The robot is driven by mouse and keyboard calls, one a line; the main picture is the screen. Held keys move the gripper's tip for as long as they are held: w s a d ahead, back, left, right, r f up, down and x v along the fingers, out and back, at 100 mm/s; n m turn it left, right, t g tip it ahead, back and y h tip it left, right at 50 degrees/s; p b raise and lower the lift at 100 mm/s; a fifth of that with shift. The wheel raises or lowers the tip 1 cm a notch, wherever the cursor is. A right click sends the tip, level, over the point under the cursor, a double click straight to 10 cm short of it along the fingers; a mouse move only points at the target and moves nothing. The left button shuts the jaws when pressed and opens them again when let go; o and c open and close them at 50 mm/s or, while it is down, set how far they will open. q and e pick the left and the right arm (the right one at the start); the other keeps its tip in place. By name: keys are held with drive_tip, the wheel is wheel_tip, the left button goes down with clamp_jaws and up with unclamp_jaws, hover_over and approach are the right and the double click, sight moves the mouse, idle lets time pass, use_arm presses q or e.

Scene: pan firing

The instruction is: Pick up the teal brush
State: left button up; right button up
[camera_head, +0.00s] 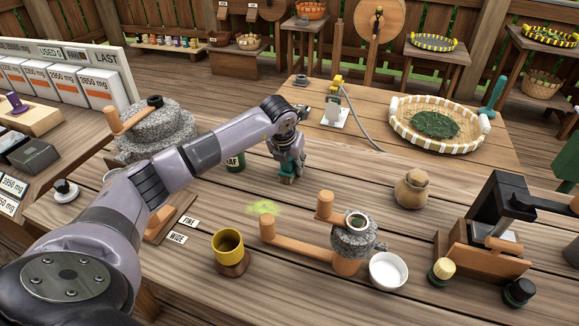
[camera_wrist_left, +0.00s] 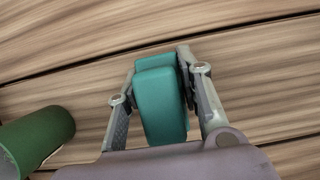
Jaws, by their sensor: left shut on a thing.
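My left gripper (camera_head: 288,171) is at the middle of the wooden table, pointing down. It is shut on the teal brush (camera_head: 287,179). In the left wrist view the teal brush (camera_wrist_left: 161,105) sits between the two grey fingers, with the wood planks behind it. Its lower part is hidden by the gripper's body in that view. I cannot tell whether the brush touches the table. My right gripper is in neither view.
A green tin (camera_head: 235,161) stands just left of the gripper. Green powder (camera_head: 263,207) lies in front, near a small stone mill (camera_head: 355,238), a yellow cup (camera_head: 228,247) and a white bowl (camera_head: 388,270). A clay jar (camera_head: 411,189) stands right. A large stone mill (camera_head: 154,130) stands left.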

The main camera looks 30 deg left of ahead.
use_arm(q)
drive_tip(key=c, duration=0.6)
drive_tip(key=shift+r, duration=0.1)
wheel_tip(320, 180, up, 20)
drive_tip(key=b, duration=0.1)
idle(0.3)
drive_tip(key=o, duration=0.7)
clamp_jaws()
